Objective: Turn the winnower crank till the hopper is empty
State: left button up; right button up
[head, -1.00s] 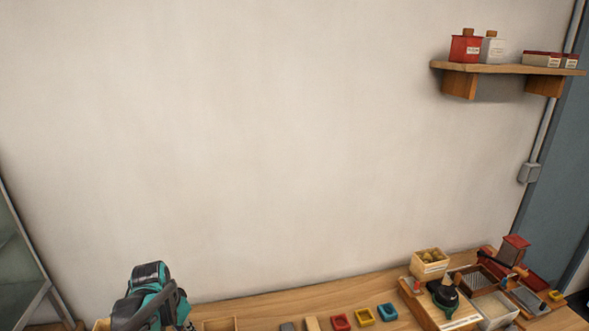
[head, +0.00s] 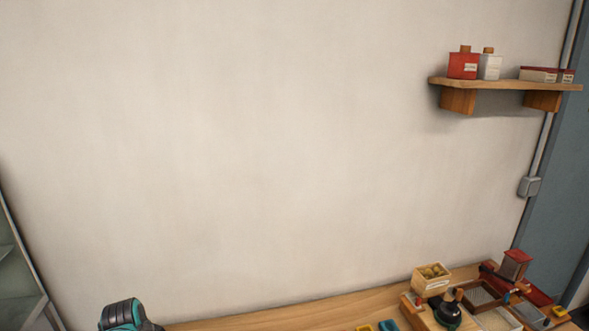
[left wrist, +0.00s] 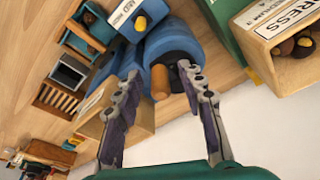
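In the left wrist view a blue machine (left wrist: 177,45) with rounded housing stands on the wooden bench; I take it to be the winnower. An orange-brown wooden cylinder, seemingly its crank handle (left wrist: 160,82), sticks out towards the camera. My left gripper (left wrist: 159,72) is open, its two fingers apart on either side of the handle. I cannot tell whether a fingertip touches it. The hopper's contents are not visible. In the head view only a black and teal part of my left arm shows at the bottom left. My right gripper is not in view.
A wooden box (left wrist: 277,62) with dark round items and a green object stand to the right in the wrist view. In the head view a wooden box of yellowish items (head: 431,285) and a red-topped device (head: 515,264) stand at the bench's right. A shelf (head: 505,84) hangs above.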

pick_arm(q)
notch_tip(320, 180, up, 8)
jog(key=p, duration=0.6)
jog(key=shift+f, duration=0.15)
jog(key=shift+c, duration=0.3)
grip_shut()
dwell(0.5)
jog(key=s+d+f+n+t+b, duration=0.1)
jog(key=s+d+f+t+b, duration=0.1)
jog(key=s+d+f+b, duration=0.2)
jog(key=s+d+f+n+t+b, duration=0.2)
jog(key=s+d+f+t+b, duration=0.1)
jog(key=s+d+b, duration=0.4)
jog(key=d+f+b, duration=0.1)
jog(key=d+b, duration=0.1)
jog(key=b, duration=0.1)
jog(key=shift+d+f+y, duration=0.3)
